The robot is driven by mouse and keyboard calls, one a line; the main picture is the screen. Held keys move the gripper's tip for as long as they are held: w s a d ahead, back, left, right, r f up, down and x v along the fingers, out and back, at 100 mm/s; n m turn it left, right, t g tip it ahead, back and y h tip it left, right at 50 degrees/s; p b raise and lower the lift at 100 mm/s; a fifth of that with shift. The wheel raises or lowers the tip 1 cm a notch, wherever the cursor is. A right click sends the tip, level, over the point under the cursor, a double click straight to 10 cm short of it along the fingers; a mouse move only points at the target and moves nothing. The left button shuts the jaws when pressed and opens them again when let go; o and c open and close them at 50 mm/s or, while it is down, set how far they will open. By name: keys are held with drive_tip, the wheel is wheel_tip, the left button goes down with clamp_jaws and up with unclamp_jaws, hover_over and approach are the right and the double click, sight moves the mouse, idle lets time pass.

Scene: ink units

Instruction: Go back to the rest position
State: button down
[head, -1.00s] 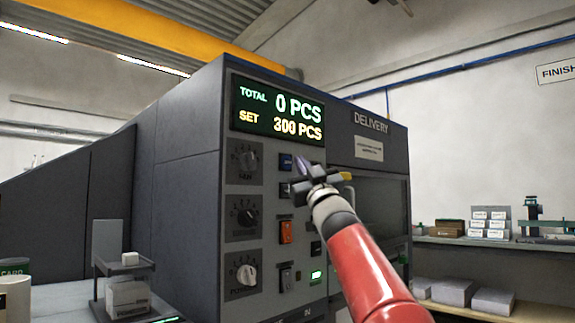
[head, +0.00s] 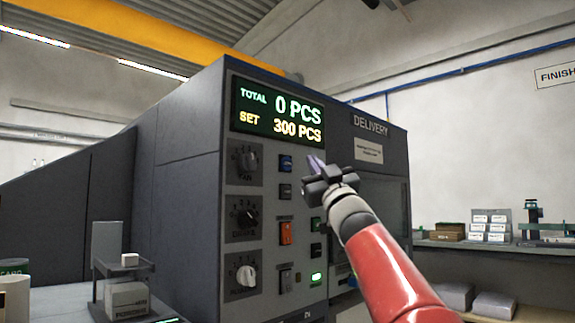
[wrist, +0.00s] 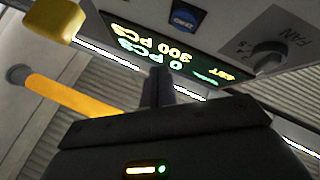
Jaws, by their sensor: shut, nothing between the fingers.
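My gripper (head: 314,163) is shut and empty at the end of my red arm. In the head view it hangs in front of the dark grey machine (head: 188,170), to the right of the upper buttons and below the display. In the wrist view the shut fingers (wrist: 157,88) point up toward the machine's panel. The display (head: 278,112) reads TOTAL 0 PCS and SET 300 PCS. It also shows upside down in the wrist view (wrist: 170,55). My gripper and arm hide part of the delivery opening.
The panel carries three knobs, a blue button (head: 286,163), an orange switch (head: 286,233) and a lit green button (head: 316,278). A yellow part (wrist: 57,18) is close in the wrist view. Shelves with boxes (head: 488,228) stand at right. A small stand (head: 122,268) is at left.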

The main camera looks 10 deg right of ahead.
drive_tip(key=s+d+f+m+g+h, duration=0.2)
drive_tip(key=s+f+m+g+h, duration=0.3)
drive_tip(key=f, duration=0.8)
drive_tip(key=s+d+f+m+g+h, duration=0.2)
drive_tip(key=s+f+m+g+h, duration=0.3)
drive_tip(key=f, duration=0.7)
drive_tip(key=s+a+f+n+g+y, duration=0.1)
drive_tip(key=s+f+g, duration=0.3)
drive_tip(key=s+f, duration=0.9)
drive_tip(key=s+a+f+n+g, duration=0.1)
drive_tip(key=s+a+f+g, duration=0.3)
drive_tip(key=s+f, duration=0.9)
wheel_tip(320, 180, down, 4)
drive_tip(key=shift+r+n+g+y, duration=0.1)
drive_tip(key=shift+n+g+y, duration=0.25)
drive_tip(key=shift+g, duration=0.45)
